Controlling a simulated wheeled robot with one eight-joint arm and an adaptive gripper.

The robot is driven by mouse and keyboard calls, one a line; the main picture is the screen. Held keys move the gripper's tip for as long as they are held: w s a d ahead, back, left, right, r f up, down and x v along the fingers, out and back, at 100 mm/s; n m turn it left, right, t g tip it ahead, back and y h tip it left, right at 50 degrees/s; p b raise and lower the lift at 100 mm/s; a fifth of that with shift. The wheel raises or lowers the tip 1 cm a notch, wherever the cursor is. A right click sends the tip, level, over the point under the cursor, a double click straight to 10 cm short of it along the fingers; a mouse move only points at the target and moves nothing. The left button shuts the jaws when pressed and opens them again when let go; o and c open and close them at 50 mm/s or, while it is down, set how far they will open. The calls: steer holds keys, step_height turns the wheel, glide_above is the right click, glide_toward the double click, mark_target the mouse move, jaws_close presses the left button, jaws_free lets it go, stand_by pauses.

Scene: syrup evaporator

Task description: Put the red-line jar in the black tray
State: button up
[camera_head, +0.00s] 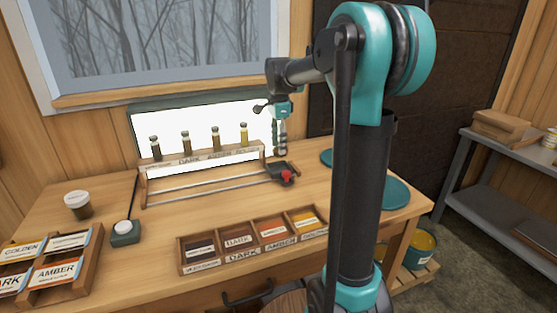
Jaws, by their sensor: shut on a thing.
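My gripper (279,146) points down at the right end of the wooden rack, in front of the bright panel. It is shut on a small, pale, narrow thing between its fingers, seemingly a jar. Its markings are too small to read, so I cannot tell if it has a red line. Several small jars (215,137) with dark to yellow contents stand upright along the rack (205,158).
Teal round pads (396,191) lie at the right. The table between rack and wooden tray is clear.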

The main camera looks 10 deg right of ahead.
steer(key=shift+f, duration=3.2)
steer(key=o, duration=1.4)
steer(key=shift+f, duration=0.1)
steer(key=shift+c, duration=0.2)
step_height(320, 180, up, 12)
